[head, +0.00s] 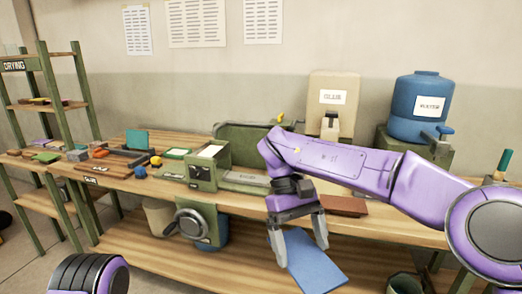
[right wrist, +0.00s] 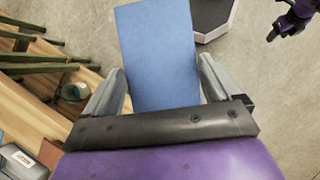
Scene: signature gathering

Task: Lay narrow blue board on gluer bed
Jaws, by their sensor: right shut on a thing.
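The narrow blue board (head: 318,270) is gripped by my right gripper (head: 300,250), which holds it tilted in front of the bench, below the benchtop edge. In the right wrist view, the blue board (right wrist: 157,55) extends away from between the two fingers. The green gluer (head: 208,165) with its hand crank (head: 192,222) stands on the bench to the left of my right gripper. Its flat grey bed (head: 245,179) is partly hidden by my right arm. Part of my left arm shows at lower left; a small dark gripper (right wrist: 288,22) shows at the right wrist view's upper right, its jaws unclear.
A glue dispenser (head: 333,103) and a blue water barrel (head: 420,105) stand at the back right. A reddish-brown block (head: 343,205) lies on the bench (head: 395,222) beside my arm. Several small coloured items lie at the left, by the drying rack (head: 45,85).

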